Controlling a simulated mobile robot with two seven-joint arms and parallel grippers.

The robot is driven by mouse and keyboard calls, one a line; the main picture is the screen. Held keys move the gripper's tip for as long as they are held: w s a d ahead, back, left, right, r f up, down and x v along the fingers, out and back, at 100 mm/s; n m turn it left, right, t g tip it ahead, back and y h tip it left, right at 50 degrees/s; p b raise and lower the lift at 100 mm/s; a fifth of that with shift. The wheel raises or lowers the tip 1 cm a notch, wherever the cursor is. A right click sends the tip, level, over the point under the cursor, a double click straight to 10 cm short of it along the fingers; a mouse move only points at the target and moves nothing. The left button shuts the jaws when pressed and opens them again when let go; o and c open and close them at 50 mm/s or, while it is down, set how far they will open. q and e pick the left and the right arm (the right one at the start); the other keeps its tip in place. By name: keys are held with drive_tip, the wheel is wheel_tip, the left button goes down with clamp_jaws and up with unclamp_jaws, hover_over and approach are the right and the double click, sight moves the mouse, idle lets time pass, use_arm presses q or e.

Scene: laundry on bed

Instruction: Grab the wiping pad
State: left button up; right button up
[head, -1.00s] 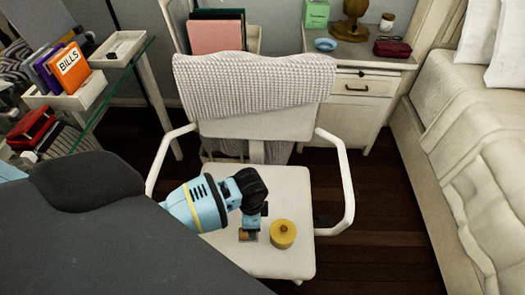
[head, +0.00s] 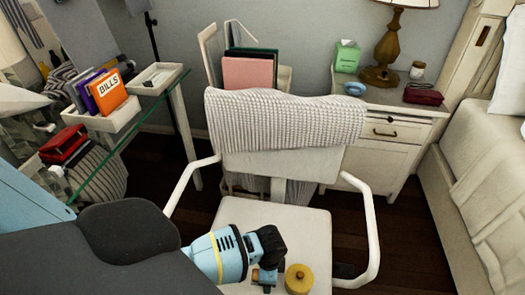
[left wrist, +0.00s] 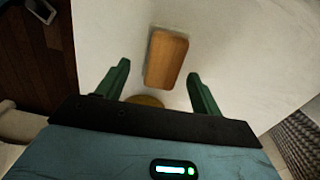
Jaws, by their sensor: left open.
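The wiping pad is a small block with a wooden top (left wrist: 167,58). It lies on the white seat of the chair (head: 290,222) and shows clearly in the left wrist view. My left gripper (left wrist: 158,69) is open above the seat, with its two green fingers on either side of the pad's near part; no contact is visible. In the head view my left gripper (head: 266,278) is over the seat, and the pad is mostly hidden beneath it. My right gripper is not in view.
A round yellow lidded container (head: 298,280) stands on the seat close beside the left gripper. The chair has white armrests and a knitted blanket (head: 285,120) over its back. A glass desk (head: 128,130) is at left, a nightstand (head: 385,135) behind, a bed (head: 470,190) at right.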

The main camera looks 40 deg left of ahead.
use_arm(q)
drive_tip(key=shift+f, duration=0.25)
drive_tip(key=shift+c, duration=0.5)
drive_tip(key=c, duration=1)
drive_tip(key=shift+r, duration=0.15)
